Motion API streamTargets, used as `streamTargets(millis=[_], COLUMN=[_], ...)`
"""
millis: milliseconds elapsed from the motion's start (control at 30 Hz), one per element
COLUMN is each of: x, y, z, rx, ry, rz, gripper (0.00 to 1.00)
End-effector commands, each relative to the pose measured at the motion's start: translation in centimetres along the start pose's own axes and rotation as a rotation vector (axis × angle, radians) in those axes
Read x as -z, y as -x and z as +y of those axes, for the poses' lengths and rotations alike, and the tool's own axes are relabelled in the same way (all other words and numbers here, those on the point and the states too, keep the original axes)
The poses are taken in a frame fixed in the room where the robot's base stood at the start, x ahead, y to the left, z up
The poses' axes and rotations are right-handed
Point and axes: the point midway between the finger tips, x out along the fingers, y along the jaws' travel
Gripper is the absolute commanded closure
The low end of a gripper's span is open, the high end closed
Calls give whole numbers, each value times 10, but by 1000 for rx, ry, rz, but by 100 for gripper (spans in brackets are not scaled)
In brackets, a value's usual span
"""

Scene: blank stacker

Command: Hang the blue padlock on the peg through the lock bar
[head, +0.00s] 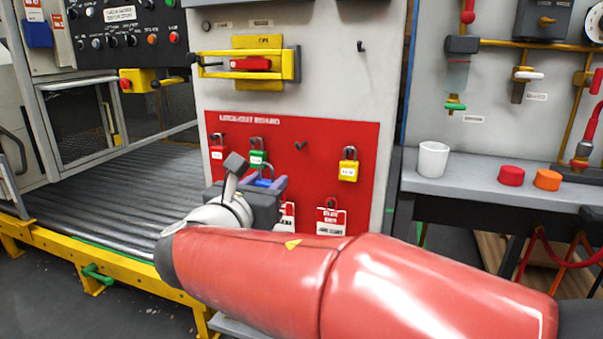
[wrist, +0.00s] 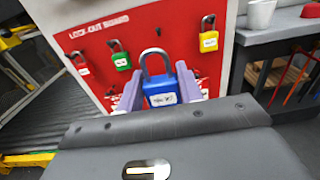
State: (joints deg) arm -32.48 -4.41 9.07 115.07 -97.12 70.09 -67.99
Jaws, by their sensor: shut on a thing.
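The blue padlock (wrist: 161,87) is between the fingers of my gripper (wrist: 157,92), upright with its grey shackle at the top and a white label on its front. In the head view the padlock (head: 264,182) shows only in part behind my gripper (head: 268,186), in front of the red lockout board. The lock bar (head: 296,64) is a yellow frame on the grey panel above the board, with a red block inside and a black handle at its left. I cannot make out which part is its peg. The padlock is apart from the bar, well below it.
The red lockout board (head: 330,135) holds red (head: 217,154), green (head: 258,158) and yellow (head: 348,170) padlocks, an empty hook (head: 299,146) and tags (head: 331,220). A roller conveyor (head: 100,190) is at left. A bench (head: 470,180) with a white cup (head: 433,158) is at right.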

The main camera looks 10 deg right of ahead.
Motion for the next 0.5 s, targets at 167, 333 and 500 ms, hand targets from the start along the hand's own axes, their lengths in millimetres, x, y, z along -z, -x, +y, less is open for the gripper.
streamTargets(millis=[167,333,500], x=[1,0,0], y=[-22,-68,-111], z=[-1,-1,-1], rx=[5,5,5], ry=[1,1,2], rz=[1,1,0], gripper=[88,88,88])
